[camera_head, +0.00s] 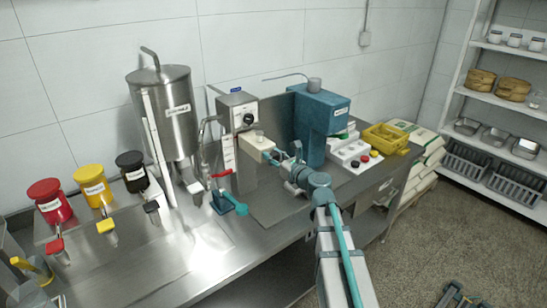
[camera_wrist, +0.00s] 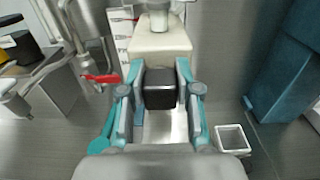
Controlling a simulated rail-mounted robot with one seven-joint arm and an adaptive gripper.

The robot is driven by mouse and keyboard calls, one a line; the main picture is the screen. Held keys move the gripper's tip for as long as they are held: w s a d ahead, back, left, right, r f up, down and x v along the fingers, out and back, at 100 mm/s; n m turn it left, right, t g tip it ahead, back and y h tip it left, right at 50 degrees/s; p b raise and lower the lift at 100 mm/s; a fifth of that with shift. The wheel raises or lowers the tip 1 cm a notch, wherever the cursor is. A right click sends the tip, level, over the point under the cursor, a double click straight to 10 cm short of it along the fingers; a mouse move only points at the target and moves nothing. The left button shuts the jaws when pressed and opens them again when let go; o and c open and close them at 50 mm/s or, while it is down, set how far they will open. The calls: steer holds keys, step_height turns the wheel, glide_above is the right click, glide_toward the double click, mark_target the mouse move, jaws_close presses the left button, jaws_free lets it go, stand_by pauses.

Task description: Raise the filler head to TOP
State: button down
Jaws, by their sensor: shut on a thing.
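The filler head, a cream block (camera_head: 257,142), sits on the grey column below a box with a black dial (camera_head: 240,115). It also shows in the wrist view (camera_wrist: 160,42), with a pale nozzle or cup on top. A black block-shaped grip (camera_wrist: 160,90) sticks out from its front. My gripper (camera_head: 271,154) is at the front of the head. In the wrist view my gripper (camera_wrist: 160,76) is shut on this black grip, one teal finger on each side. A white label strip (camera_head: 228,155) with marks stands left of the head; its writing is too small to read.
A steel hopper (camera_head: 165,110) stands at the left and a blue machine (camera_head: 318,125) close at the right. A red-handled valve (camera_wrist: 100,78) and a teal lever (camera_head: 235,205) are near the head. A small white square cup (camera_wrist: 232,140) is below right.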

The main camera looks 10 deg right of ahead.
steer(key=shift+w+r, duration=0.1)
steer(key=shift+r, duration=0.2)
steer(key=c, duration=0.9)
jaws_free()
steer(key=shift+o, duration=0.5)
steer(key=shift+f, duration=0.1)
steer(key=v, duration=1.2)
